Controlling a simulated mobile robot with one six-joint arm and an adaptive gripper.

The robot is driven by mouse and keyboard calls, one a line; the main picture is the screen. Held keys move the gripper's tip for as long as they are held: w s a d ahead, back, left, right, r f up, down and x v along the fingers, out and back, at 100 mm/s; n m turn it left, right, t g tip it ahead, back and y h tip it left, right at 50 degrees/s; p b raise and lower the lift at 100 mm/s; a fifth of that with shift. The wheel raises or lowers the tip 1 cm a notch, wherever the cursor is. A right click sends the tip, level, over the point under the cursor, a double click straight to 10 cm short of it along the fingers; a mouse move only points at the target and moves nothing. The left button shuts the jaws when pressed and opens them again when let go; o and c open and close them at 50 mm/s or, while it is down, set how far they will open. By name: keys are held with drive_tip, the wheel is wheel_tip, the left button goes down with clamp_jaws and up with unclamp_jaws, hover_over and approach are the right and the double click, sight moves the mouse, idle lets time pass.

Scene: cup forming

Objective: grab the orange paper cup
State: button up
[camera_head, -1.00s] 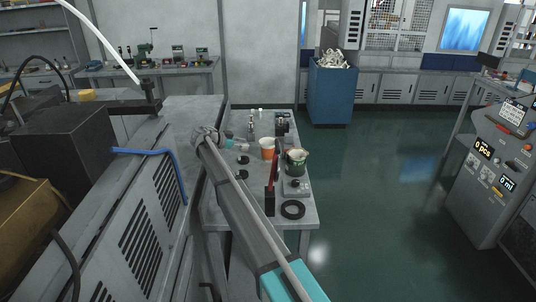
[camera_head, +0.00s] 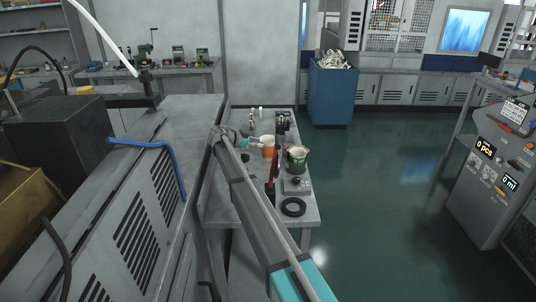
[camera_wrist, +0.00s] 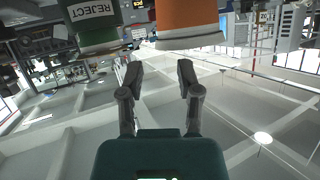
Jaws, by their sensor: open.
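The orange paper cup (camera_head: 268,151) stands upright on the small grey table in the head view. My gripper (camera_head: 258,143) is at the cup's left side, close to it; I cannot tell from this view whether they touch. In the wrist view, which is upside down, the orange cup (camera_wrist: 188,18) is at the top, with its pale rim lowest. There my gripper (camera_wrist: 160,70) has its two fingers spread with nothing between them. The cup shows above the fingertips and somewhat to the right.
A dark green cup (camera_head: 296,160) labelled REJECT in the wrist view (camera_wrist: 95,22) stands close beside the orange cup. A red upright object (camera_head: 275,168), a black ring (camera_head: 293,207) and small parts share the grey table (camera_head: 240,215). A blue bin (camera_head: 333,92) stands behind.

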sight(268, 149)
drive_tip(key=shift+w+d+f, duration=0.2)
drive_tip(key=shift+d, duration=0.25)
drive_tip(key=shift+b+x, duration=1.1)
drive_tip(key=shift+x, duration=1.7)
clamp_jaws()
